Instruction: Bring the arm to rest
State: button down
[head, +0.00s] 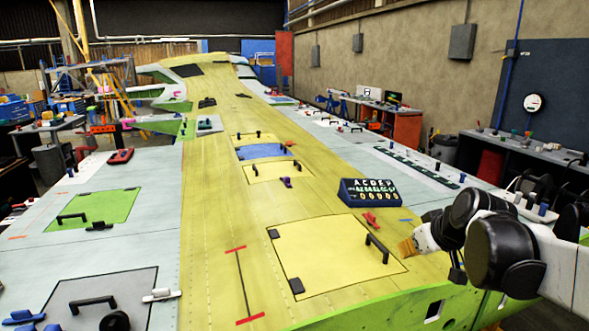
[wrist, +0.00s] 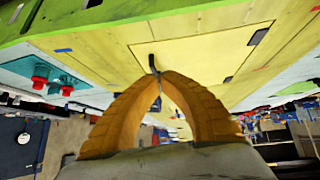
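My arm reaches in from the right in the head view, and my gripper (head: 408,246) hangs low over the right side of the yellow wing skin (head: 215,225). In the wrist view the two orange ribbed fingers of my gripper (wrist: 161,76) arch together and their tips meet. I see nothing held between them. A black handle (head: 377,249) on a pale yellow panel (head: 325,262) stands just left of the gripper. It also shows just beyond the fingertips in the wrist view (wrist: 153,63). In the head view the gripper looks apart from it.
A dark blue box with letters and numbers (head: 370,192) sits on the wing near my gripper, with a red clamp (head: 371,220) beside it. A green panel (head: 95,210) and a grey panel (head: 130,285) lie at left. A bench (head: 525,145) stands along the right wall.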

jog(key=s+a+f+m+b, duration=0.1)
jog(key=s+a+f+b, duration=0.1)
jog(key=s+f, duration=0.3)
jog(key=s+a+f+m+b, duration=0.1)
jog(key=s+a+f+b, duration=0.2)
jog(key=s, duration=0.6)
jog(key=s+a+f+g+h+b, duration=0.1)
jog(key=s+a+f+b, duration=0.1)
jog(key=s+f, duration=0.4)
jog(key=shift+s+a+f+m+b, duration=0.3)
jog(key=shift+s+a+f+m, duration=0.1)
jog(key=shift+s+a, duration=0.5)
jog(key=shift+d, duration=0.1)
